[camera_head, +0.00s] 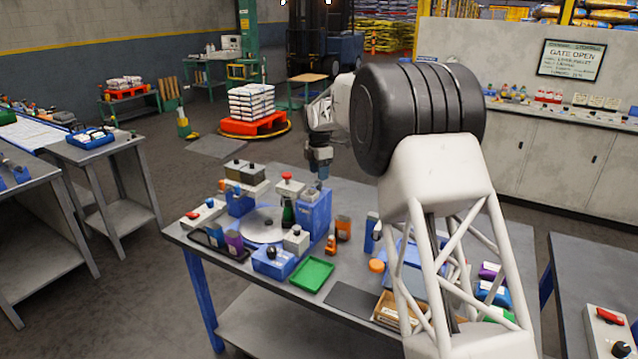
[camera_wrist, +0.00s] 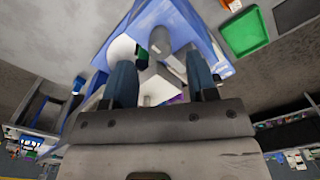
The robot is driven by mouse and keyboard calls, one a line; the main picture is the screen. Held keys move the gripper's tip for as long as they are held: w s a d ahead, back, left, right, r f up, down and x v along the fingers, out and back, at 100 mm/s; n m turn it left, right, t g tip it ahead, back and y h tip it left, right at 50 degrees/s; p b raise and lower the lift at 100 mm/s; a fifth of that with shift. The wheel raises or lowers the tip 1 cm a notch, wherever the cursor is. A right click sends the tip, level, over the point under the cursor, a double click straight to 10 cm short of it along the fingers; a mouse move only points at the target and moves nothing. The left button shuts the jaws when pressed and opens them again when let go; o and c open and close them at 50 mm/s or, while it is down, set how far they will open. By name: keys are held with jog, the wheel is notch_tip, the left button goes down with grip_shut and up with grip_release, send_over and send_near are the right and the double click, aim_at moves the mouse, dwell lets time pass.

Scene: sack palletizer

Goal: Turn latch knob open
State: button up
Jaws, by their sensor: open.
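My gripper (camera_head: 319,178) is open above the tall blue block (camera_head: 313,215) on the worktable. In the wrist view its two blue fingers (camera_wrist: 161,88) stand apart. A grey, round-ended knob or lever (camera_wrist: 160,42) shows just beyond and between the fingertips, against the blue housing (camera_wrist: 185,20); I cannot tell whether they touch it. It may be the latch knob. Other knobs on the table are a black one (camera_head: 271,252) on a low blue box and a dark one (camera_head: 295,230) on a white block. A red knob (camera_head: 287,177) tops a white part left of my gripper.
The worktable (camera_head: 345,298) also carries a pale round disc (camera_head: 262,228), a green tray (camera_head: 312,275), orange bottles (camera_head: 343,228) and a cardboard box (camera_head: 390,312). My arm hides part of the table's right side. A pallet with white sacks (camera_head: 252,103) stands behind.

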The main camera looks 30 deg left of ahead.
aim_at(319, 185)
jog(key=shift+f, duration=2.25)
jog(key=c, duration=0.9)
